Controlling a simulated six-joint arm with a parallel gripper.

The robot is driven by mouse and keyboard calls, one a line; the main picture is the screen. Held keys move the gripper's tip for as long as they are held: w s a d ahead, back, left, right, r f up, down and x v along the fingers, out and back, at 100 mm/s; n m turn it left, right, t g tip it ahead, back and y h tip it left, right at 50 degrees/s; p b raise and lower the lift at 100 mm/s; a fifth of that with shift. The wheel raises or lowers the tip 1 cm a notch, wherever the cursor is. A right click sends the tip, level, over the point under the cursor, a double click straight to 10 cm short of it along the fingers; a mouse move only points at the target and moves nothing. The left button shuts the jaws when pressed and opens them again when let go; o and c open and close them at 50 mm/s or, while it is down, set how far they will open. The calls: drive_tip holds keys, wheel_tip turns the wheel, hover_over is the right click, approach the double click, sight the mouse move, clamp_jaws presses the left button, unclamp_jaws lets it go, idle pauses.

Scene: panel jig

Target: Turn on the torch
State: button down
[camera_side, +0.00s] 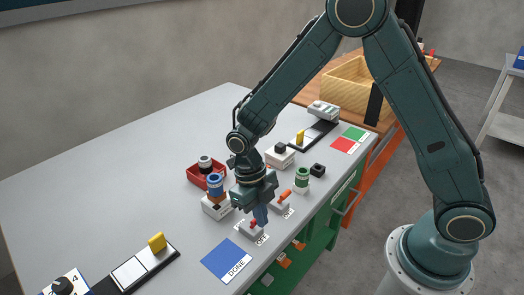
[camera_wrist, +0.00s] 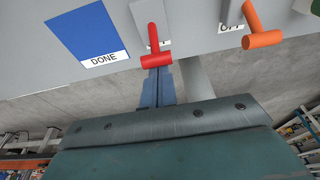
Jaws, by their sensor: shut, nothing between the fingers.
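My gripper (camera_side: 261,215) points down at the near edge of the grey table, its blue fingers shut and empty. Its fingertips also show in the wrist view (camera_wrist: 158,88). They are right beside the red lever (camera_wrist: 155,45) of a small grey switch box with an OFF label; I cannot tell whether they touch it. The red lever also shows in the side view (camera_side: 253,224). A second switch with an orange lever (camera_side: 285,195) and an OFF label stands to its right; it also shows in the wrist view (camera_wrist: 262,38). I cannot tell which thing is the torch.
A blue DONE mat (camera_side: 227,259) lies left of the switches. A blue-topped cylinder (camera_side: 215,184), a red tray (camera_side: 200,177) and a green cylinder (camera_side: 302,178) stand close around my gripper. A black rail with a yellow tab (camera_side: 157,242) is at left. The table's far left is clear.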

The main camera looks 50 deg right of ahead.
drive_tip(key=shift+w, duration=0.1)
drive_tip(key=shift+w+r+g, duration=0.1)
drive_tip(key=shift+w+g, duration=0.15)
drive_tip(key=shift+g, duration=0.5)
drive_tip(key=shift+w+r+g, duration=0.1)
drive_tip(key=shift+w+g, duration=0.15)
drive_tip(key=shift+g, duration=0.5)
drive_tip(key=shift+w+r+g, duration=0.1)
drive_tip(key=shift+w+g, duration=0.35)
drive_tip(key=shift+g, duration=0.25)
drive_tip(key=shift+w, duration=1.15)
drive_tip(key=shift+w+f, duration=0.25)
drive_tip(key=shift+w, duration=1)
drive_tip(key=shift+s, duration=0.1)
